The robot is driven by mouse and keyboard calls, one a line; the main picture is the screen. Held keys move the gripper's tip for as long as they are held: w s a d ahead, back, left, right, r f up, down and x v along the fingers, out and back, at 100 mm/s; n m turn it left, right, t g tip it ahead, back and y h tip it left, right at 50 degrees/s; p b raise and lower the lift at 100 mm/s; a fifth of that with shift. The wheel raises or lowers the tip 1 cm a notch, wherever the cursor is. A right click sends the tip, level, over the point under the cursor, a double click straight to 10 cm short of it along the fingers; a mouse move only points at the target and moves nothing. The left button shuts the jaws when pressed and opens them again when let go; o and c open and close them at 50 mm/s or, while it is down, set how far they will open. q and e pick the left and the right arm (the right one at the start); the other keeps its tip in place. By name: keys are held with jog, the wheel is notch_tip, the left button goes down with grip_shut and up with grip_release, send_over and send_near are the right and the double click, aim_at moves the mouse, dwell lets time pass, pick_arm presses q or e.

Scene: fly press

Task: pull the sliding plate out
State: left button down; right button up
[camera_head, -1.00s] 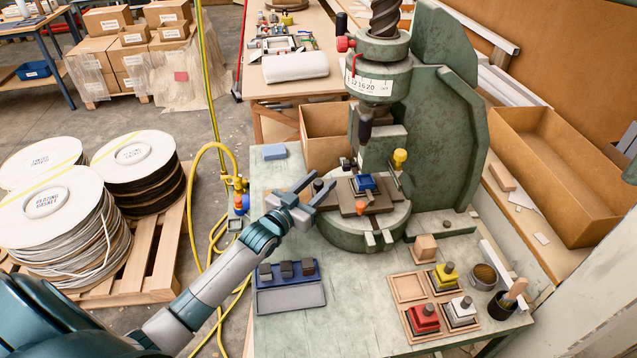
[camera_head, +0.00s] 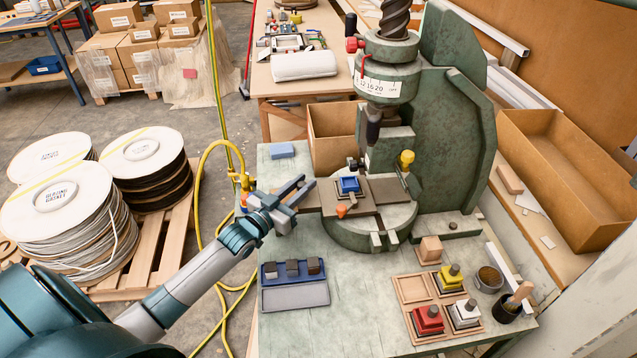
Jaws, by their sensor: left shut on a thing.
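The sliding plate (camera_head: 329,206) is a flat grey-brown plate on the round green bed of the fly press (camera_head: 342,236). It carries a blue square block (camera_head: 348,185) and an orange knob (camera_head: 341,211) at its front. The plate sticks out past the left side of the bed, and the block sits left of the press ram (camera_head: 371,132). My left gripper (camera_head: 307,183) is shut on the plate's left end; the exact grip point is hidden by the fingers. My right gripper is not in view.
A blue tray with dark blocks (camera_head: 293,297) stands in front of my left gripper. Red, white and yellow stamp-like blocks (camera_head: 428,320) stand at the front right with a cup (camera_head: 488,279). A blue pad (camera_head: 281,151) lies behind. Yellow hoses (camera_head: 201,240) hang left of the bench.

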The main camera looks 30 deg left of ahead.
pick_arm(q)
jog(key=s+a, duration=0.6)
jog(key=a, duration=0.2)
jog(key=shift+s+a, duration=0.25)
jog(key=shift+a, duration=0.05)
jog(key=c, duration=1.5)
grip_release()
jog(key=shift+c, duration=0.2)
jog(key=shift+s, duration=0.1)
jog(key=s+a+b, duration=0.2)
jog(key=s+b, duration=0.2)
jog(key=s, duration=1.3)
jog(key=shift+a, duration=0.25)
